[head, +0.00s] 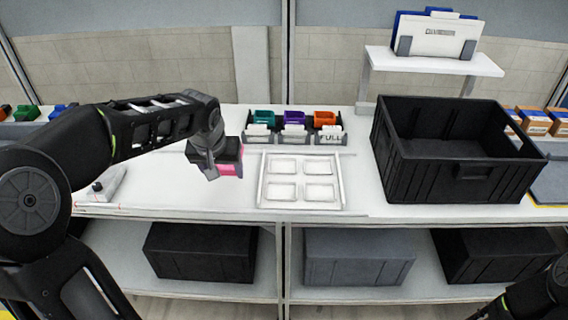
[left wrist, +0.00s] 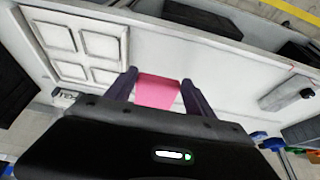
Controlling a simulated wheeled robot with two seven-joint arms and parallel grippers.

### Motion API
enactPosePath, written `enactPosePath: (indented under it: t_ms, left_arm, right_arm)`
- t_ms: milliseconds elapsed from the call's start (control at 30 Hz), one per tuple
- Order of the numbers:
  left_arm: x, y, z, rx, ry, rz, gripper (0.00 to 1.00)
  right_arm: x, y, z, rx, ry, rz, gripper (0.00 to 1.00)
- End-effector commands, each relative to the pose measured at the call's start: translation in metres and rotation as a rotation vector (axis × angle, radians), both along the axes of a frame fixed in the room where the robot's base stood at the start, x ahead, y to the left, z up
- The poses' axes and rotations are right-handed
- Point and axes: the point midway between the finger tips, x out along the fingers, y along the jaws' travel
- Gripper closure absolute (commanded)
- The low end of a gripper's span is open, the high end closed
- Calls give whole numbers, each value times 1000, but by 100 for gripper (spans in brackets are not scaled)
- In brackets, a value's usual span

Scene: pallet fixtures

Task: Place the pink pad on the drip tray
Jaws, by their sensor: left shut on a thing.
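The pink pad (head: 230,169) is held in my left gripper (head: 222,172) above the white bench top. In the left wrist view the pink pad (left wrist: 158,92) sits between the two dark fingers of the left gripper (left wrist: 158,79), which are shut on it. The white drip tray (head: 301,181), a flat frame with several square recesses, lies to the right of the gripper in the head view and is empty. The drip tray also shows at upper left in the left wrist view (left wrist: 88,58). My right gripper is out of view.
Small green, purple and orange bins (head: 294,118) stand behind the tray, one labelled FULL. A large black crate (head: 455,185) stands to its right. A raised white shelf (head: 433,62) holds blue and white panels. Dark bins (head: 200,252) sit on the lower shelf.

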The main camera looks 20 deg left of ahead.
Motion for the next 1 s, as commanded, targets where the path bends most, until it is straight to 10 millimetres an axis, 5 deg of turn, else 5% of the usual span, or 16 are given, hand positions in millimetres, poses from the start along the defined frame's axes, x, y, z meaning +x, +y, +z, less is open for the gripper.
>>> enactPosePath:
  t_ms: [433,800,1000]
  left_arm:
    - [0,0,-4,1,2,-1,75]
    - [-1,0,-59,0,4,-1,75]
    - [0,0,-63,1,0,0,75]
  right_arm:
    - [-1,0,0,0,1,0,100]
    - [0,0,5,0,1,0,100]
    - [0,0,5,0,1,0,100]
